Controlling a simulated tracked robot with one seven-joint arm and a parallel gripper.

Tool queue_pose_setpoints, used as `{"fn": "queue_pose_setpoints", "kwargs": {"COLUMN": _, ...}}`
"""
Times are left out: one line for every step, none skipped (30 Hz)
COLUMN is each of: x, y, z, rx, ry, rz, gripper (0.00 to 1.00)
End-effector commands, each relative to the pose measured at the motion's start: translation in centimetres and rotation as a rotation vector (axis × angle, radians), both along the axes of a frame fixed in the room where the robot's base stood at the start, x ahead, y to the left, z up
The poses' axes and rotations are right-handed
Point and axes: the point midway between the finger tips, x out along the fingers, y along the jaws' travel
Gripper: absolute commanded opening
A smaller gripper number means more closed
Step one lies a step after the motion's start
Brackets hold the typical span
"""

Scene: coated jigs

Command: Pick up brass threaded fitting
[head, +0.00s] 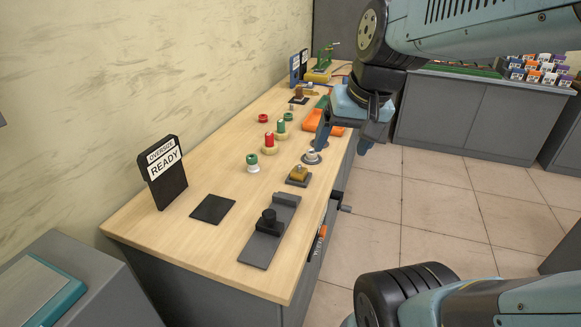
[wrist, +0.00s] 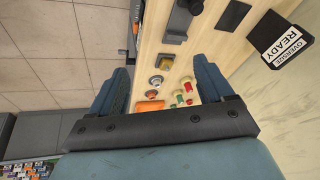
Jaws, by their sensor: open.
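A brass-coloured piece (head: 298,173) sits on a small dark square base near the bench's right edge; its threads are too small to make out. It also shows in the wrist view (wrist: 166,61), beyond and between the fingers. My gripper (head: 343,143) is open and empty above the bench's right edge, farther along the bench than this piece and apart from it. In the wrist view, both fingers of my gripper (wrist: 162,72) are spread wide with nothing between them. A pale round fitting (head: 312,156) on a dark round base stands closer below my gripper.
Red (head: 269,141) and green (head: 281,128) capped pieces stand left of my gripper. A grey slide jig with a black knob (head: 268,220), a black pad (head: 212,209) and a READY sign (head: 163,172) occupy the near bench.

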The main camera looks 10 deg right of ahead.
Motion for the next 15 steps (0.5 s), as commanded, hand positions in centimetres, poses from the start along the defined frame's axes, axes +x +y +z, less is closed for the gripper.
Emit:
{"fn": "queue_pose_setpoints", "kwargs": {"x": 0.8, "y": 0.1, "z": -0.9, "rx": 0.044, "ry": 0.043, "rz": -0.040, "gripper": 0.81}}
{"fn": "queue_pose_setpoints", "kwargs": {"x": 1.3, "y": 0.3, "z": -1.3, "rx": 0.073, "ry": 0.065, "rz": -0.064, "gripper": 0.81}}
{"fn": "queue_pose_setpoints", "kwargs": {"x": 1.9, "y": 0.5, "z": -1.9, "rx": 0.111, "ry": 0.094, "rz": -0.097, "gripper": 0.81}}
{"fn": "queue_pose_setpoints", "kwargs": {"x": 2.3, "y": 0.6, "z": -2.3, "rx": 0.140, "ry": 0.115, "rz": -0.121, "gripper": 0.81}}
{"fn": "queue_pose_setpoints", "kwargs": {"x": 2.8, "y": 0.7, "z": -2.7, "rx": 0.168, "ry": 0.136, "rz": -0.147, "gripper": 0.81}}
{"fn": "queue_pose_setpoints", "kwargs": {"x": 3.4, "y": 0.9, "z": -3.3, "rx": 0.208, "ry": 0.164, "rz": -0.181, "gripper": 0.81}}
{"fn": "queue_pose_setpoints", "kwargs": {"x": 3.8, "y": 1.0, "z": -3.7, "rx": 0.236, "ry": 0.184, "rz": -0.206, "gripper": 0.81}}
{"fn": "queue_pose_setpoints", "kwargs": {"x": 4.3, "y": 1.1, "z": -4.1, "rx": 0.265, "ry": 0.205, "rz": -0.233, "gripper": 0.81}}
{"fn": "queue_pose_setpoints", "kwargs": {"x": 4.9, "y": 1.1, "z": -4.7, "rx": 0.305, "ry": 0.232, "rz": -0.269, "gripper": 0.81}}
{"fn": "queue_pose_setpoints", "kwargs": {"x": 5.4, "y": 1.2, "z": -5.1, "rx": 0.335, "ry": 0.252, "rz": -0.296, "gripper": 0.81}}
{"fn": "queue_pose_setpoints", "kwargs": {"x": 5.9, "y": 1.2, "z": -5.5, "rx": 0.364, "ry": 0.272, "rz": -0.324, "gripper": 0.81}}
{"fn": "queue_pose_setpoints", "kwargs": {"x": 6.5, "y": 1.2, "z": -6.0, "rx": 0.404, "ry": 0.296, "rz": -0.362, "gripper": 0.81}}
{"fn": "queue_pose_setpoints", "kwargs": {"x": 7.0, "y": 1.2, "z": -6.5, "rx": 0.434, "ry": 0.316, "rz": -0.390, "gripper": 0.81}}
{"fn": "queue_pose_setpoints", "kwargs": {"x": 7.5, "y": 1.2, "z": -6.9, "rx": 0.464, "ry": 0.334, "rz": -0.419, "gripper": 0.81}}
{"fn": "queue_pose_setpoints", "kwargs": {"x": 8.2, "y": 1.2, "z": -7.5, "rx": 0.504, "ry": 0.359, "rz": -0.457, "gripper": 0.81}}
